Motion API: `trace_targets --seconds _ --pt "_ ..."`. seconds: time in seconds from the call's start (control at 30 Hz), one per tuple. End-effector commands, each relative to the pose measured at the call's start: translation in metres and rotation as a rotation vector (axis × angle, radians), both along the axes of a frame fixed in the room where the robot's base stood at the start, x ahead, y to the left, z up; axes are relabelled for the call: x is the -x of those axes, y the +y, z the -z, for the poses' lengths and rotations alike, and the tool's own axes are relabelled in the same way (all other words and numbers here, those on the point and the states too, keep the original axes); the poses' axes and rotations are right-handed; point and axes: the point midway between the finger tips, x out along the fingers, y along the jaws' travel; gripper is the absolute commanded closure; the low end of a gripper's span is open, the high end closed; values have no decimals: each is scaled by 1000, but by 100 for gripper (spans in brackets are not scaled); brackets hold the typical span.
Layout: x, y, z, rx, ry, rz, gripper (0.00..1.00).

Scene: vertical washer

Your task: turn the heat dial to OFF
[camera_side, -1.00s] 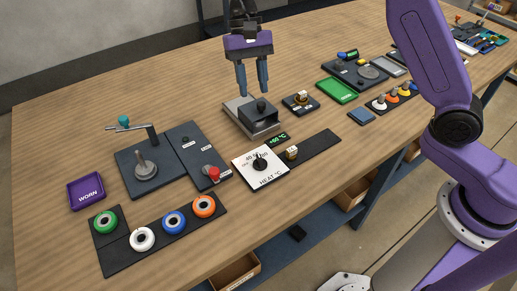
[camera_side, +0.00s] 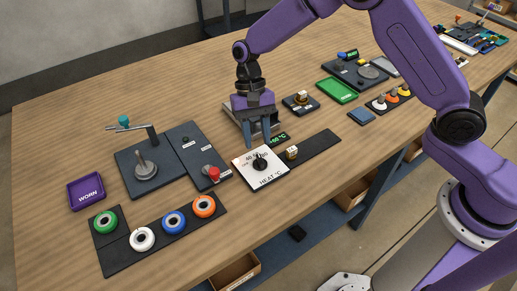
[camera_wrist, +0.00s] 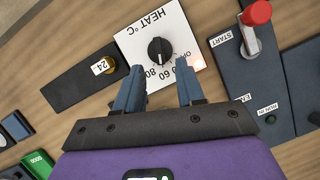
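The heat dial (camera_side: 259,163) is a black knob on a white square plate (camera_side: 268,180) marked HEAT °C with numbers and OFF. In the wrist view the dial (camera_wrist: 160,50) lies just beyond my fingertips, roughly between them. My gripper (camera_side: 262,143) is above and behind the dial in the side view, apart from it. In the wrist view the two blue fingers of my gripper (camera_wrist: 161,76) are spread with nothing between them.
A block marked 24 (camera_wrist: 102,66) sits on a dark strip beside the plate. A red-topped START lever (camera_side: 213,173) stands on a dark panel to the left. Coloured rings (camera_side: 174,222) lie at the front left.

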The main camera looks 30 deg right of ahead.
Motion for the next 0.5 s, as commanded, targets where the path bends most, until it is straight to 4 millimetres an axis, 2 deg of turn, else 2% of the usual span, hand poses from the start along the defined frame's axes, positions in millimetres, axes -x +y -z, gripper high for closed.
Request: trace_targets --seconds 0.2,0.5 --pt "11 3 28 1 2 -1 62" --pt "16 5 39 0 0 0 62"
